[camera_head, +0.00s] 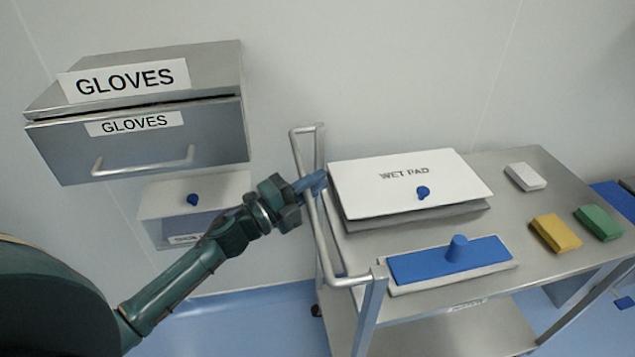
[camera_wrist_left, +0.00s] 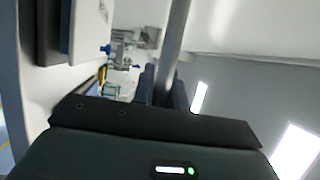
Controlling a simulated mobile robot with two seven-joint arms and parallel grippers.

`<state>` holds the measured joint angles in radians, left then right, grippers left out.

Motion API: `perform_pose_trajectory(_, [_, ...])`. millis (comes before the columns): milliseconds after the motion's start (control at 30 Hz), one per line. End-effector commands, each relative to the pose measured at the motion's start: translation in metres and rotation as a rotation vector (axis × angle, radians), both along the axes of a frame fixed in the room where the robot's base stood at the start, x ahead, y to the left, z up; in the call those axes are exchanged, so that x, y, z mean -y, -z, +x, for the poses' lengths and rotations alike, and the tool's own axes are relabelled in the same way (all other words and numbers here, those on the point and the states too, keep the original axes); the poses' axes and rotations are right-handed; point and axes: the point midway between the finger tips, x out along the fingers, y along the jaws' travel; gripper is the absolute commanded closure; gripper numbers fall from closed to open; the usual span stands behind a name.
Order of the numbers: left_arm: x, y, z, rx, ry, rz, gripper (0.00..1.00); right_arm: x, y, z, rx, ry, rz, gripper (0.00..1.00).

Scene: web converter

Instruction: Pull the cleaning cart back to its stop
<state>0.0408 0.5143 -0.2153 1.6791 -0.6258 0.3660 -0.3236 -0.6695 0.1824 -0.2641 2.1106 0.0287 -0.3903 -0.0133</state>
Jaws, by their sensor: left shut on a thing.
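The cleaning cart (camera_head: 520,165) is a steel trolley standing along the wall at the right in the head view. Its push handle (camera_head: 323,240) is a bent metal tube at the cart's left end. My left gripper (camera_head: 314,184) is shut on the handle's bar, near its middle. In the left wrist view the handle bar (camera_wrist_left: 174,45) runs up from between the fingers of my left gripper (camera_wrist_left: 164,88). The cart's stop cannot be made out. My right gripper does not show.
On the cart lie a white WET PAD box (camera_head: 390,175), a blue-topped mop pad (camera_head: 430,265), and white, yellow (camera_head: 555,233) and green (camera_head: 599,222) blocks. A GLOVES dispenser (camera_head: 150,140) hangs on the wall at left, above a smaller white box (camera_head: 160,198). Blue floor (camera_head: 250,320) shows left of the cart.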

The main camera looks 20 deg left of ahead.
Motion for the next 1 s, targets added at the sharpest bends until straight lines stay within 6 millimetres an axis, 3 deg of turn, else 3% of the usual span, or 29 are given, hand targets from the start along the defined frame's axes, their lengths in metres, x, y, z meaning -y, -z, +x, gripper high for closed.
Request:
perform_pose_trajectory(400, [-0.0039, 0.0013, -0.0013, -0.003, -0.002, 0.001, 1.00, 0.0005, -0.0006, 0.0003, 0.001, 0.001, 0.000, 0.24])
perform_pose_trajectory(433, [-0.0040, 0.0014, -0.0013, -0.002, -0.002, 0.002, 0.85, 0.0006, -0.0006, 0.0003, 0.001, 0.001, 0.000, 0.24])
perform_pose_trajectory(700, [-0.0029, 0.0008, -0.0011, -0.002, -0.001, 0.001, 0.64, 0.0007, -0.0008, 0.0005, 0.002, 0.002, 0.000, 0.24])
perform_pose_trajectory(1000, [-0.0044, 0.0021, -0.0045, -0.002, 0.000, 0.000, 0.64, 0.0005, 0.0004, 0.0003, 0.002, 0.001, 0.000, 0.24])
